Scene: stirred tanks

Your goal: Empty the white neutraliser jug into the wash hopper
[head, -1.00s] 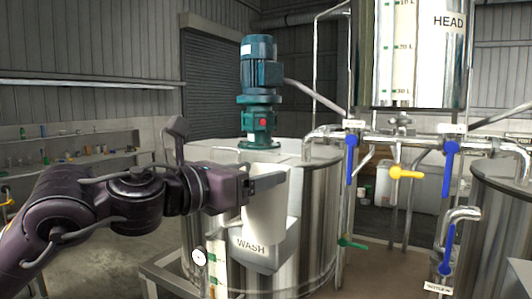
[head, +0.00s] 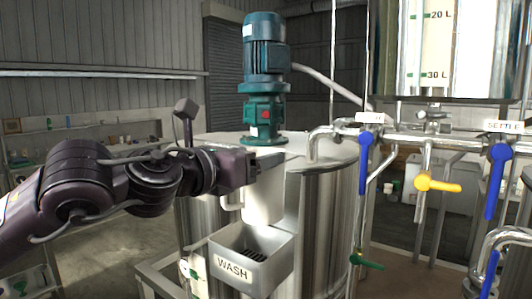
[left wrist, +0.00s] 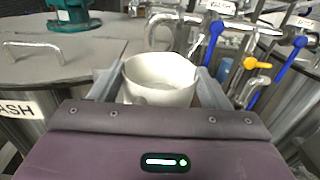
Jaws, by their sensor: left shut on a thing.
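The white neutraliser jug (head: 264,196) is held upright by my left gripper (head: 262,160), whose fingers are closed on its sides. The jug hangs just above and behind the wash hopper (head: 252,262), a grey open-topped box labelled WASH with a dark slotted grate inside. In the left wrist view the jug's open mouth (left wrist: 160,75) shows between the two fingers. Its inside looks white, and I cannot tell how much it holds. My right gripper is not in view.
A steel tank (head: 325,210) with a teal motor (head: 265,75) on its lid stands right behind the hopper. Pipes with blue valve handles (head: 366,160) and a yellow one (head: 437,184) run on the right. A shelf with small items (head: 80,150) is at the far left.

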